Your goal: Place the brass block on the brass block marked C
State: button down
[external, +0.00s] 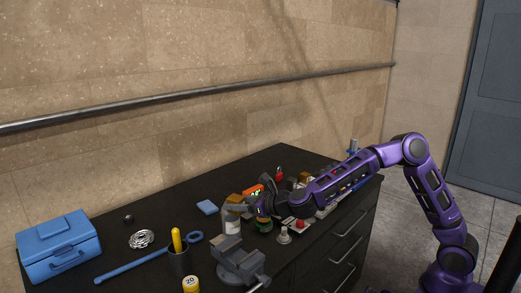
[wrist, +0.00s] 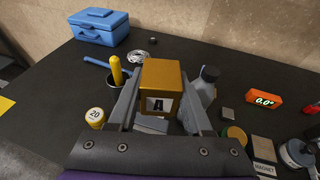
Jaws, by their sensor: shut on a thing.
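A brass block (wrist: 162,75) marked A sits between the fingers of my gripper (wrist: 160,108) in the wrist view. My gripper is shut on it. In the external view the held block (external: 235,198) shows at the end of my gripper (external: 250,206), above the dark bench. Another brass-coloured block (external: 305,178) shows farther back in the external view, partly hidden by my arm. Its marking cannot be read. No letter C is legible in either view.
A blue toolbox (external: 58,245) stands at the left.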

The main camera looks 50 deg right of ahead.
notch_tip(320, 180, up, 4)
jog(key=a+y, duration=0.1)
jog(key=a, duration=0.2)
jog(key=w+d+f+n+g+y+b, duration=0.1)
jog(key=w+d+f+n, duration=0.15)
jog(key=w+d, duration=0.55)
jog(key=w+d+f+n+y+b, duration=0.1)
jog(key=w+d+f+b, duration=0.15)
jog(key=w+d, duration=0.45)
jog(key=w+f+n+g+y+b, duration=0.1)
jog(key=w+f, duration=0.1)
jog(key=f, duration=0.3)
jog(key=w+d+f+g+y, duration=0.1)
jog(key=w+f, duration=0.2)
jog(key=f, duration=0.3)
jog(key=w+d+f+n+y+b, duration=0.1)
jog(key=w+f, duration=0.2)
jog(key=f, duration=0.3)
jog(key=shift+f+n+g+y+b, duration=0.1)
jog(key=shift+n+g+y+b, duration=0.25)
jog(key=shift+g+y, duration=0.05)
jog(key=c, duration=0.8)
grip_release()
jog(key=shift+s+f, duration=0.1)
jog(key=shift+f, duration=0.2)
jog(key=o, duration=0.5)
jog(key=shift+r, duration=0.1)
